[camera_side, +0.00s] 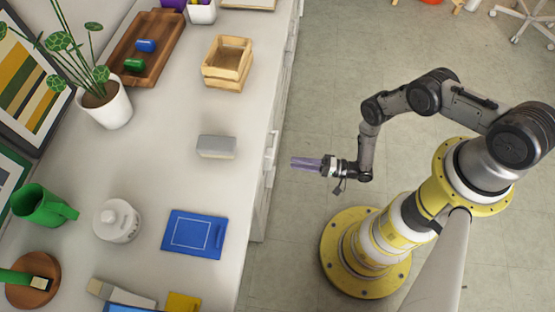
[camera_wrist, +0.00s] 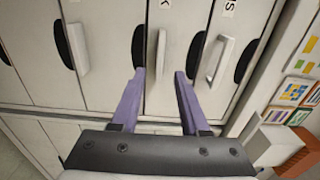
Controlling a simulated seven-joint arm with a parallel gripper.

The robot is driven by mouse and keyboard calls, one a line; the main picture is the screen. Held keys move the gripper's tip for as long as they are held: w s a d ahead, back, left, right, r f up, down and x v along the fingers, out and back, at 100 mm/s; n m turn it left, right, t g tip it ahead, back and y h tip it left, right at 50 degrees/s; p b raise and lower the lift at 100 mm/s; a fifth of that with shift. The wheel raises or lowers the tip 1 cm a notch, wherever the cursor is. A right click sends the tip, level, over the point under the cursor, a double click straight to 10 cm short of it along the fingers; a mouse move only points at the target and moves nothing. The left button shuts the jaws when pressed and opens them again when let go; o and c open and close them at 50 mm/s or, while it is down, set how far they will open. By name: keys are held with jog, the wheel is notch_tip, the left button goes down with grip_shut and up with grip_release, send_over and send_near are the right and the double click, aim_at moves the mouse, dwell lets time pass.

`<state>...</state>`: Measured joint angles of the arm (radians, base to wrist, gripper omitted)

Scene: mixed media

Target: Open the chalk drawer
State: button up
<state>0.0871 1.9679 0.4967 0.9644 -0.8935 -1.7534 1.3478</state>
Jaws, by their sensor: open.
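In the wrist view, a row of pale drawer fronts fills the upper part, with upright handles. The middle drawer front (camera_wrist: 178,40) has a cut-off label (camera_wrist: 165,4) ending in what looks like K; I cannot read the full word. Its pale handle (camera_wrist: 160,52) stands between my purple fingertips. My gripper (camera_wrist: 159,75) is open, one finger to each side of the handle's lower end; I cannot tell how far in front. In the side view, my gripper (camera_side: 293,163) is apart from the cabinet front (camera_side: 266,185), to its right. The drawer looks shut.
Another handle (camera_wrist: 78,48) lies left, and a loop handle (camera_wrist: 218,60) right under a label ending in NS. The floor around my base is clear.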

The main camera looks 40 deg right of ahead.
jog(key=x, duration=0.7)
jog(key=shift+w+a, duration=0.2)
grip_shut()
dwell(1.2)
